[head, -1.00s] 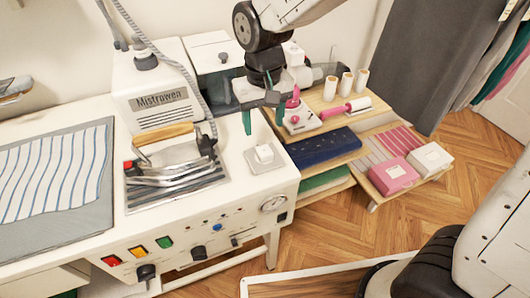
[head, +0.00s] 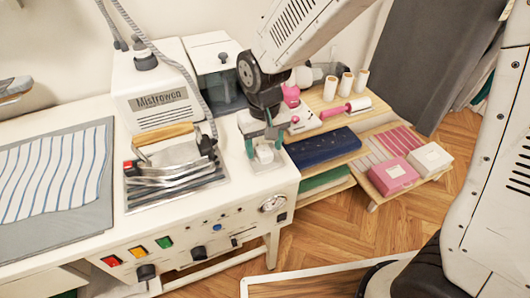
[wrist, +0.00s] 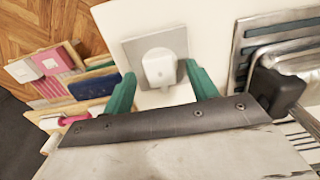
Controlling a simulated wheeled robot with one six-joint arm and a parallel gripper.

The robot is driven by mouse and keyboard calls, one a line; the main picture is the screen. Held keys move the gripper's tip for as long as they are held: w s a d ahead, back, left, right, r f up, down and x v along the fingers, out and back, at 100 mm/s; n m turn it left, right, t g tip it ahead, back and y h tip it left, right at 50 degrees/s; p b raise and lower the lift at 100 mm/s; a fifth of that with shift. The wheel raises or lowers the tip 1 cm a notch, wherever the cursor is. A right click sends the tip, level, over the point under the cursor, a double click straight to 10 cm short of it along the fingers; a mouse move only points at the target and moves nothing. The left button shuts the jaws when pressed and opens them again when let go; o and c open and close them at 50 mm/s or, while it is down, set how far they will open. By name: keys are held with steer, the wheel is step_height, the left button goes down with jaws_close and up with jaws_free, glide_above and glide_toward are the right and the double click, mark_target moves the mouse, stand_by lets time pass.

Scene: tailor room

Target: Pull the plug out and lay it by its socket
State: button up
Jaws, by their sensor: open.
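The white plug (head: 265,153) sits upright in its square grey socket plate (head: 252,167) on the white ironing table, right of the iron. In the wrist view the plug (wrist: 159,67) shows as a rounded white block in front of the socket plate (wrist: 180,42). My gripper (head: 266,147) is directly above the plug, pointing down. Its green fingers are apart, one on each side of the plug, and the wrist view also shows the gripper (wrist: 163,84) open. A gap shows between each finger and the plug there. How far the fingertips reach down the plug is hard to tell.
The iron (head: 168,153) rests on its metal stand left of the socket. The steam station (head: 160,95) stands behind it. A wooden shelf with a navy cloth (head: 322,147) and a pink box (head: 394,175) is to the right. Bare white tabletop lies in front of the socket.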

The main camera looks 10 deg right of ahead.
mark_target(264, 150)
steer(key=shift+f, duration=0.55)
steer(key=shift+c, duration=0.4)
jaws_close()
steer(key=shift+r, duration=3)
